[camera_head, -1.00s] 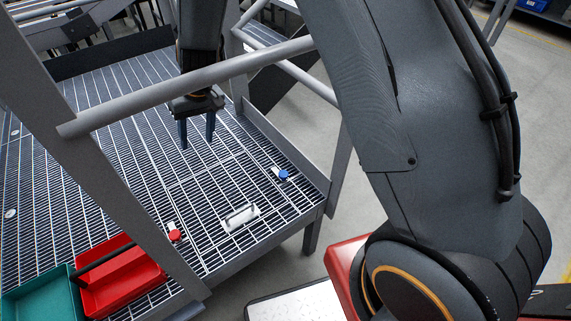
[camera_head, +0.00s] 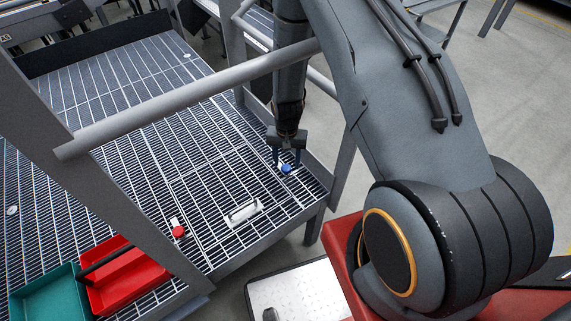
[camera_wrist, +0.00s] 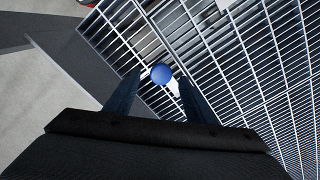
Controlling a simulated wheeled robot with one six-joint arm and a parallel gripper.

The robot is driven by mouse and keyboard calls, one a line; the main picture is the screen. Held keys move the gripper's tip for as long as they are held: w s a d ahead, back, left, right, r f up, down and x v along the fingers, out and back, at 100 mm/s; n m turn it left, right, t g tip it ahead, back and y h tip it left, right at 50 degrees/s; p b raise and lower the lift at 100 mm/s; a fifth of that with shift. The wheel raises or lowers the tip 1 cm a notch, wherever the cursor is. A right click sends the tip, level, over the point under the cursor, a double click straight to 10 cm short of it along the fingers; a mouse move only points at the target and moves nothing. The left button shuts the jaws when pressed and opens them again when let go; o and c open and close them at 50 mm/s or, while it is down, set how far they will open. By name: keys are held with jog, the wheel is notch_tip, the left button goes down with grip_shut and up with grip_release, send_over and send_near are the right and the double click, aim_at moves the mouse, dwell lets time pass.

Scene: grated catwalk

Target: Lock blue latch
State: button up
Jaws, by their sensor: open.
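The blue latch (camera_head: 286,168) is a small round blue knob on a light plate, set on the grating near the platform's right edge. It also shows in the wrist view (camera_wrist: 161,74), with part of its pale plate to the lower right of the knob. My gripper (camera_head: 287,163) points down over it and is open. In the wrist view the two fingers (camera_wrist: 152,88) stand on either side of the knob, which shows just beyond the tips. I cannot tell whether the fingers touch it.
A red latch (camera_head: 178,231) and a white handle (camera_head: 243,212) sit on the same grating. A red bin (camera_head: 128,283) and a green bin (camera_head: 48,296) lie at the lower left.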

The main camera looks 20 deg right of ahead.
jog(key=shift+a+f, duration=0.1)
jog(key=shift+f, duration=1.3)
grip_shut()
